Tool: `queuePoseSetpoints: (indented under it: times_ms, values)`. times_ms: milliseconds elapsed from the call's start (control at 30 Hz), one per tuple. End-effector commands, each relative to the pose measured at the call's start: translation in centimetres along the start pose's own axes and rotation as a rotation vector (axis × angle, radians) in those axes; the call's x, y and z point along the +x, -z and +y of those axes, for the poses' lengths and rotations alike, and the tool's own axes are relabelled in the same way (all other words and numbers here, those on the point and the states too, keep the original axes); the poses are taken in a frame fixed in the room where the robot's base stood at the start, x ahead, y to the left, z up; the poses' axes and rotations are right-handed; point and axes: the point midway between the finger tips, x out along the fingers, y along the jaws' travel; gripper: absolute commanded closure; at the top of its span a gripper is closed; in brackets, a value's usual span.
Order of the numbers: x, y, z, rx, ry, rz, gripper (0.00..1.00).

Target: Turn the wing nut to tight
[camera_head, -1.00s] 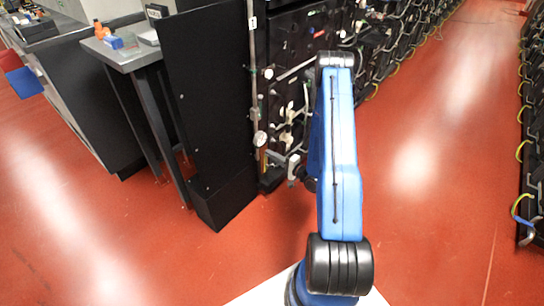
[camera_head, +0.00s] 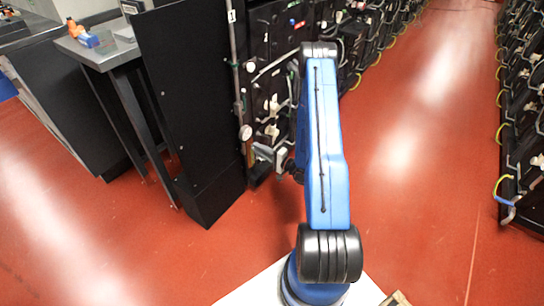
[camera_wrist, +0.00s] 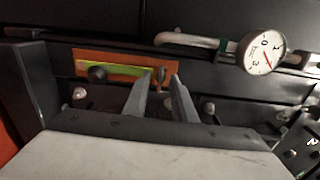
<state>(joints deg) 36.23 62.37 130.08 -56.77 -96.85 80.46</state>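A small metal piece that looks like the wing nut (camera_wrist: 161,76) stands upright at the right end of a copper-coloured plate (camera_wrist: 125,59) with a green strip. My gripper (camera_wrist: 160,84) is open in the wrist view. Its two grey fingers point at the small piece, which shows in the gap between their tips. I cannot tell whether the fingers touch it. In the head view my gripper (camera_head: 264,152) is beside the lower front of the black rack (camera_head: 262,35). The wing nut cannot be made out there.
A round dial gauge (camera_wrist: 263,52) on a metal pipe is right of the plate; it also shows in the head view (camera_head: 245,132). A dark knob (camera_wrist: 97,73) sits at the plate's left. A black panel (camera_head: 190,100) stands left of the rack. The red aisle (camera_head: 420,150) is clear.

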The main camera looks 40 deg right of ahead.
Motion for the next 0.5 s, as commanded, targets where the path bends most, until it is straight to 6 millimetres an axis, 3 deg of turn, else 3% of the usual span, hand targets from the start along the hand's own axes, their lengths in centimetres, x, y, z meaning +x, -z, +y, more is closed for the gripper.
queuePoseSetpoints:
  times_ms: [500]
  values:
    - [-8.2, 0.1, 0.0, 0.003, -0.001, 0.004, 0.76]
